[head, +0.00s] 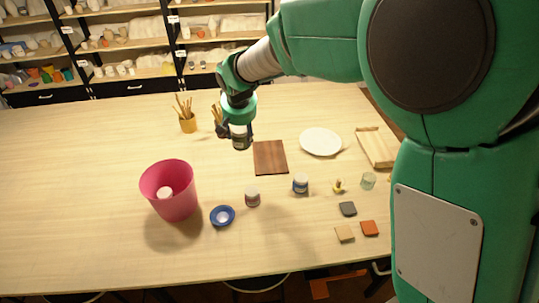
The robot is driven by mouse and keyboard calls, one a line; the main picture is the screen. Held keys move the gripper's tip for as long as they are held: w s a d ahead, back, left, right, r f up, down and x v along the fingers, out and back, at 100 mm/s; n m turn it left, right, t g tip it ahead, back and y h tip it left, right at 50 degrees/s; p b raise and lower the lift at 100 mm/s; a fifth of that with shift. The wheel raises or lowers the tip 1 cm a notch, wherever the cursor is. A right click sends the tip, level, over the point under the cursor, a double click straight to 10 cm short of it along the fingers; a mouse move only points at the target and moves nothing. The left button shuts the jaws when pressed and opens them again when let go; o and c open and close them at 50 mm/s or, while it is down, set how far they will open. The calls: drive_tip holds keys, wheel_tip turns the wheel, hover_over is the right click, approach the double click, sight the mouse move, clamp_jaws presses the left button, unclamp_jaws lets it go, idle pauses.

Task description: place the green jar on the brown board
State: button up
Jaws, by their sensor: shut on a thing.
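My gripper (236,132) points down and is shut on a small jar (240,142), up and to the left of the brown board in the head view. The jar looks dark with a pale band; the fingers hide part of it, and its green colour is hard to make out at this size. It appears upright and held above the table. The brown board (270,158) lies flat and bare on the table, just right of and nearer than the held jar.
A white plate (321,141) lies right of the board. Nearer stand a blue-and-white jar (300,184), a brownish jar (252,197) and a blue bowl (222,216). A pink bucket (172,200) stands left. A brush pot (188,124) stands behind. The table's left side is clear.

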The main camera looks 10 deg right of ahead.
drive_tip(key=w+d+m+p, duration=0.1)
drive_tip(key=d+m, duration=0.1)
drive_tip(key=d, duration=1.1)
wheel_tip(320, 180, down, 18)
drive_tip(key=shift+w+d+h, duration=0.15)
drive_tip(key=shift+d+h, duration=0.2)
drive_tip(key=shift+h, duration=0.05)
drive_tip(key=shift+w, duration=0.15)
drive_tip(key=p, duration=0.1)
hover_over(270, 157)
drive_tip(key=shift+f, duration=0.7)
drive_tip(key=shift+f, duration=1.75)
drive_tip(key=shift+f, duration=0.1)
